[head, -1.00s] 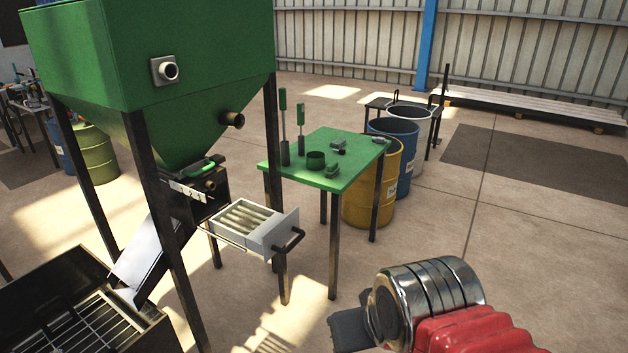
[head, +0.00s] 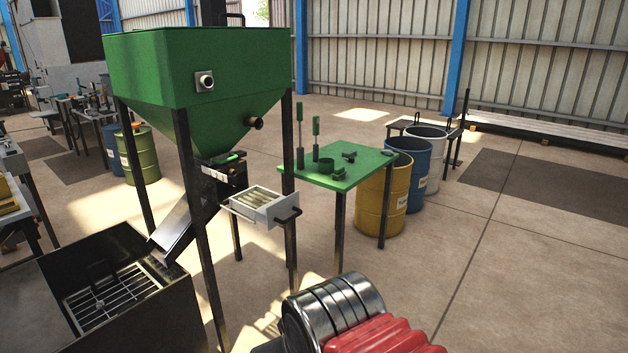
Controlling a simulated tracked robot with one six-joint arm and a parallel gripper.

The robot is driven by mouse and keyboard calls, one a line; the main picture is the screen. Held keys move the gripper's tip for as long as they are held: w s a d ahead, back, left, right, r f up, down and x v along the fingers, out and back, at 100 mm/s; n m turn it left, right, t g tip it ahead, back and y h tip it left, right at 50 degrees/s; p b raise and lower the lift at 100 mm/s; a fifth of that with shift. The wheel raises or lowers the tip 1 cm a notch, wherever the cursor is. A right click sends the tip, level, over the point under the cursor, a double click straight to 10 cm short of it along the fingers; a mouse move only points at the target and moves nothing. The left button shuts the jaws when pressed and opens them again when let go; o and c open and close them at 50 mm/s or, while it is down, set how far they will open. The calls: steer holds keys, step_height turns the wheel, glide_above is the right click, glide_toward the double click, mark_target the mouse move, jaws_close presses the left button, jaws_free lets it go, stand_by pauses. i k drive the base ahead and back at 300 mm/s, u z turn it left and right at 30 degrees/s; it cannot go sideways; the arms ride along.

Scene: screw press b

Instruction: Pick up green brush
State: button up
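Two slim upright tools with green upper ends stand on a small green-topped table (head: 352,178). One is the left tool (head: 299,135) and the other is the right tool (head: 316,138). They may be brushes, but they are too small to tell which is the green brush. A round green cup (head: 326,167) and a few small green and dark items (head: 348,156) lie beside them. My arm, with a metal cylinder and red ribbed part, shows at the bottom centre, well short of the table. Its gripper fingers are not visible.
A green hopper on dark legs (head: 196,75) stands left of the table, with a white drawer (head: 264,206) jutting out. A dark open box with a grate (head: 115,290) is at lower left. Yellow (head: 374,205) and blue (head: 410,180) barrels stand right of the table. Floor at right is clear.

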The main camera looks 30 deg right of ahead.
mark_target(340, 174)
steer(key=z, duration=0.55)
steer(key=i, duration=0.55)
steer(key=z, duration=0.75)
steer(key=i, duration=0.65)
steer(key=z, duration=0.35)
steer(key=i, duration=1.5)
steer(key=u, duration=0.65)
steer(key=i, duration=0.55)
steer(key=u, duration=0.75)
steer(key=i, duration=0.45)
steer(key=u, duration=0.35)
